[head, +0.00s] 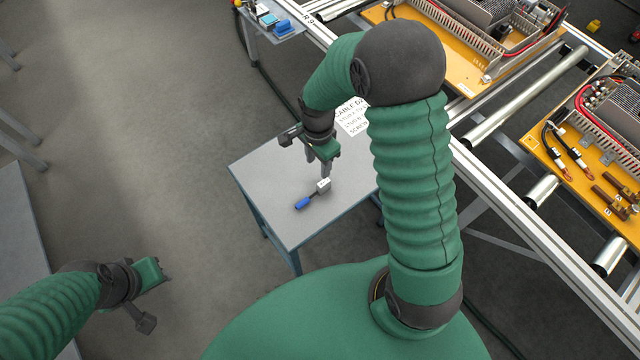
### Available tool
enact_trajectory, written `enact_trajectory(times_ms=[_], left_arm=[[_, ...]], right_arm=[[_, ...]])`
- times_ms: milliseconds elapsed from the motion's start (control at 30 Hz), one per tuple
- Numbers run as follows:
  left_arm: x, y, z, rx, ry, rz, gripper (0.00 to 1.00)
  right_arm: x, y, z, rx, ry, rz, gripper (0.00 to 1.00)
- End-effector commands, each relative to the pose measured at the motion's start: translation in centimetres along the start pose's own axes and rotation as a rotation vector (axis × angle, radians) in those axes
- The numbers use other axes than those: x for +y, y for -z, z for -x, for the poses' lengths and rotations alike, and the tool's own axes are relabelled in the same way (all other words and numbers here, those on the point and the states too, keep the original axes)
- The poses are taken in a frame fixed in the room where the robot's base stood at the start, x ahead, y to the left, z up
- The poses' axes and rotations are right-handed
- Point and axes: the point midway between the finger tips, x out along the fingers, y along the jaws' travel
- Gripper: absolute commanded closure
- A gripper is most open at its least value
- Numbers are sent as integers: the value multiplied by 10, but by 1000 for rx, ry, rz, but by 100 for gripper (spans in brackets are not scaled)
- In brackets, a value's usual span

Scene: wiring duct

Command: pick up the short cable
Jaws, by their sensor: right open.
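The short cable (304,202) lies on the small grey table (270,175). It shows a blue end at lower left and a light grey block at upper right, with a dark stretch between them. My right gripper (326,172) is open, its fingers pointing down just above or at the grey end. I cannot tell whether the fingers touch it. My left gripper (160,290) hangs over the floor at lower left, away from the table; its finger opening is not clear.
A printed sheet (352,117) lies at the table's back, partly behind my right arm. A roller conveyor (530,95) with orange panels (570,145) carrying wiring runs along the right. A side table (272,30) with small coloured items stands at the top. Open floor lies left.

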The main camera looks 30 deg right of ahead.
Motion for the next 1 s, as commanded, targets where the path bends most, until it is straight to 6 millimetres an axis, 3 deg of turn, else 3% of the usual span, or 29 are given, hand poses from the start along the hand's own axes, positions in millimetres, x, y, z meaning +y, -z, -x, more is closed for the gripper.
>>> enact_trajectory(times_ms=[200, 667, 967, 1000], left_arm=[[0, -1, -3, -1, 0, 0, 64], [0, 0, 0, 0, 0, 0, 64], [0, 0, 0, 0, 0, 0, 64], [0, 0, 0, 0, 0, 0, 64]], right_arm=[[1, 0, -59, -3, -5, 3, 55], [2, 10, -128, -2, -5, 5, 55], [1, 11, -137, 0, -1, 5, 55], [1, 11, -137, 0, -2, 5, 60]])
